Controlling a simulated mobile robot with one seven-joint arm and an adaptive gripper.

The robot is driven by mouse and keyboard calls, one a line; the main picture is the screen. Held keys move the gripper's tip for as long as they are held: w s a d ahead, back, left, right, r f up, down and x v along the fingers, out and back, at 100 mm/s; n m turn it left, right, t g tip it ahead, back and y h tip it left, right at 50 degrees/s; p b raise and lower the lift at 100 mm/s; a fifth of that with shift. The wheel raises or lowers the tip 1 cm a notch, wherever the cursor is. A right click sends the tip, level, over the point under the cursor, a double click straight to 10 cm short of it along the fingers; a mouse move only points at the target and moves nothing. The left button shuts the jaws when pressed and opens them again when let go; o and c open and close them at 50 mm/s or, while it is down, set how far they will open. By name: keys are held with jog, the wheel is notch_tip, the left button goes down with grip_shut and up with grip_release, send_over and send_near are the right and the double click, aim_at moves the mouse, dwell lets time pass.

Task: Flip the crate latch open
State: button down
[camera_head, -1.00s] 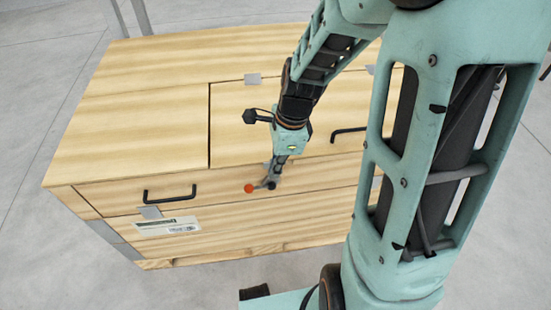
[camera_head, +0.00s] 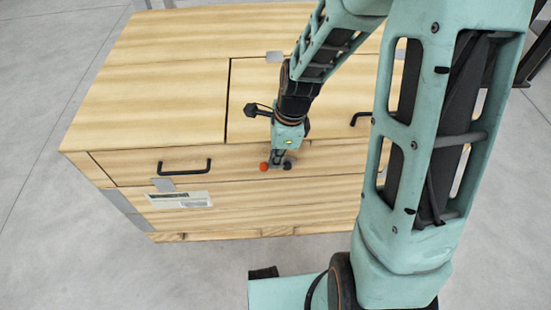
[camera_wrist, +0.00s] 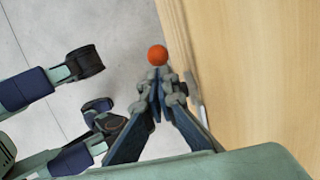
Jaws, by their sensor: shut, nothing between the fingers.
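The wooden crate (camera_head: 150,95) stands on the floor, its front face toward me. A red-orange ball knob (camera_head: 263,167), which looks like the end of the latch, shows at the crate's front, under the lid edge. My gripper (camera_head: 278,163) points down just right of the knob. In the wrist view my gripper (camera_wrist: 158,88) is shut and empty, and the knob (camera_wrist: 157,55) sits just beyond its fingertips. Whether they touch, I cannot tell. The rest of the latch is mostly hidden behind the fingers.
Black handles stand on the crate at the left front (camera_head: 184,166) and on the lid panel (camera_head: 361,118). A label (camera_head: 180,200) and a grey metal plate (camera_head: 163,184) are on the front face. Open concrete floor (camera_head: 50,60) surrounds the crate.

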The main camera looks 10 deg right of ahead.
aim_at(263, 166)
jog(key=shift+a+f+h, duration=0.2)
jog(key=shift+a+h, duration=0.2)
jog(key=shift+h, duration=0.1)
dwell(0.4)
jog(key=shift+a+f+h+b, duration=0.45)
jog(key=shift+a+f+h, duration=0.1)
jog(key=shift+h, duration=0.35)
jog(key=shift+a+f, duration=0.2)
jog(key=shift+a+f+b, duration=0.35)
jog(key=shift+f+b, duration=0.05)
jog(key=shift+b, duration=0.1)
